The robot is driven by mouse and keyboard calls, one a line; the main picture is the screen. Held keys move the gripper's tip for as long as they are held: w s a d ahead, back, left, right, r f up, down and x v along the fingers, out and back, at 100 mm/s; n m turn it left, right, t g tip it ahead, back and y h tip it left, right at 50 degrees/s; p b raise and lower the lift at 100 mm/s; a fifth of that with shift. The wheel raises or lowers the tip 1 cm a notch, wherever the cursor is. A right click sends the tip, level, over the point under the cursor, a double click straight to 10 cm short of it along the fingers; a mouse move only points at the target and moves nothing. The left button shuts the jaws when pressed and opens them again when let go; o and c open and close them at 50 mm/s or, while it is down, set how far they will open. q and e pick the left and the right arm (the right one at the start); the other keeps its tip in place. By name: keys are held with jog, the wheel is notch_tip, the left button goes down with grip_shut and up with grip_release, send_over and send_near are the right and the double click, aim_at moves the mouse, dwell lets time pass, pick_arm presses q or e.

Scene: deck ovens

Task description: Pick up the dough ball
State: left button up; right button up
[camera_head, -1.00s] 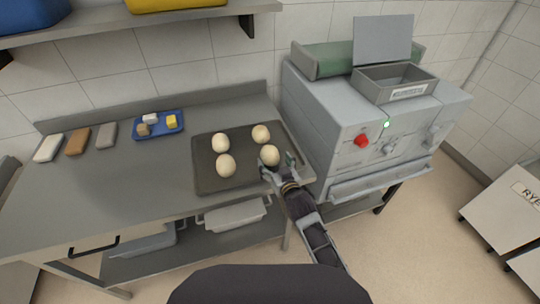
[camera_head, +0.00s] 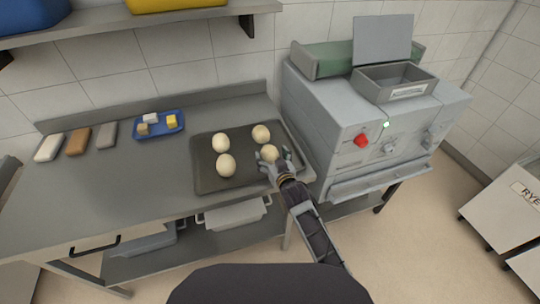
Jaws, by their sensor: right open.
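Several pale dough balls sit on a dark baking tray (camera_head: 204,180) on the steel counter. One dough ball (camera_head: 269,151) is at the tray's right front, partly hidden by my right gripper (camera_head: 273,158). The gripper is open, with its fingers around or just over this ball; I cannot tell whether they touch it. The other balls are at the back left (camera_head: 221,142), front left (camera_head: 226,166) and back right (camera_head: 261,134). My left gripper is not in view.
A blue tray (camera_head: 178,130) with small blocks and several bars (camera_head: 77,142) lie on the counter's left. A grey machine (camera_head: 330,115) with a red knob (camera_head: 361,140) stands close right of the baking tray. A shelf (camera_head: 200,17) hangs above.

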aim_at(272, 153)
jog(key=c, duration=1.2)
jog(key=shift+o, duration=0.2)
jog(key=shift+r, duration=0.1)
jog(key=shift+r, duration=4.95)
jog(key=shift+r, duration=0.1)
